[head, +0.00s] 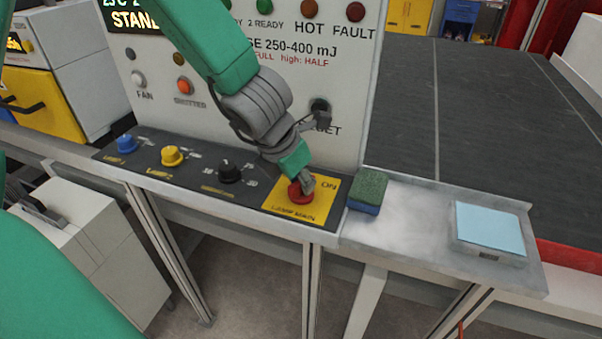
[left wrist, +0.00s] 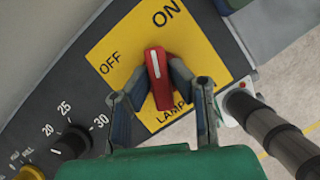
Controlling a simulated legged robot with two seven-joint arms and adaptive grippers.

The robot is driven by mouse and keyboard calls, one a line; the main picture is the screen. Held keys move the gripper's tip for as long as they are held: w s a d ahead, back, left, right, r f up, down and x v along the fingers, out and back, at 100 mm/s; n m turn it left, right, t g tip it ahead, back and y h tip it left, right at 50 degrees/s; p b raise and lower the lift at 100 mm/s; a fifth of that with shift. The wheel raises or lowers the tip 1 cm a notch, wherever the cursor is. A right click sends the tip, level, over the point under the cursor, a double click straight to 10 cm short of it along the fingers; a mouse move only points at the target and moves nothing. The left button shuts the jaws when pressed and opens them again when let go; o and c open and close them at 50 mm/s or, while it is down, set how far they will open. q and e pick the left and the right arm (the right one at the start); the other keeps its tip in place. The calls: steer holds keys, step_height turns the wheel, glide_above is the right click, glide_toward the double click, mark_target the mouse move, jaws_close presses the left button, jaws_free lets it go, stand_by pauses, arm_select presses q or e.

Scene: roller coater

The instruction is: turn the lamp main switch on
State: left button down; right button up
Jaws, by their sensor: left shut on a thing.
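The lamp main switch (head: 299,194) is a red rotary knob on a yellow plate (head: 322,206) at the right end of the dark control strip. In the left wrist view the red knob (left wrist: 157,72) has a white line that points up and slightly left, between the OFF and ON labels and nearer ON. My left gripper (head: 305,186) reaches down to the knob from above. In the left wrist view its two fingers (left wrist: 158,84) are shut on the knob, one on each side. In the head view the fingers partly hide the knob. My right gripper is not in view.
Blue (head: 127,143), yellow (head: 171,155) and black (head: 229,171) knobs line the strip to the left. A green and blue sponge (head: 369,188) sits just right of the plate, and a light-blue pad (head: 489,228) lies farther right. The upright panel (head: 350,100) stands close behind.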

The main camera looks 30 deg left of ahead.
arm_select(q)
steer(key=m+p, duration=0.2)
steer(key=shift+w+a+r+m+h+p, duration=0.1)
steer(key=shift+w+r+m+h+p, duration=0.1)
steer(key=shift+m+h+p, duration=0.15)
steer(key=shift+f+m+h+p, duration=0.15)
steer(key=shift+m+h+p, duration=0.1)
steer(key=shift+m+p, duration=0.25)
steer(key=c, duration=1.6)
jaws_free()
steer(key=shift+o, duration=0.6)
steer(key=shift+w+f+g, duration=0.15)
steer(key=shift+g, duration=0.15)
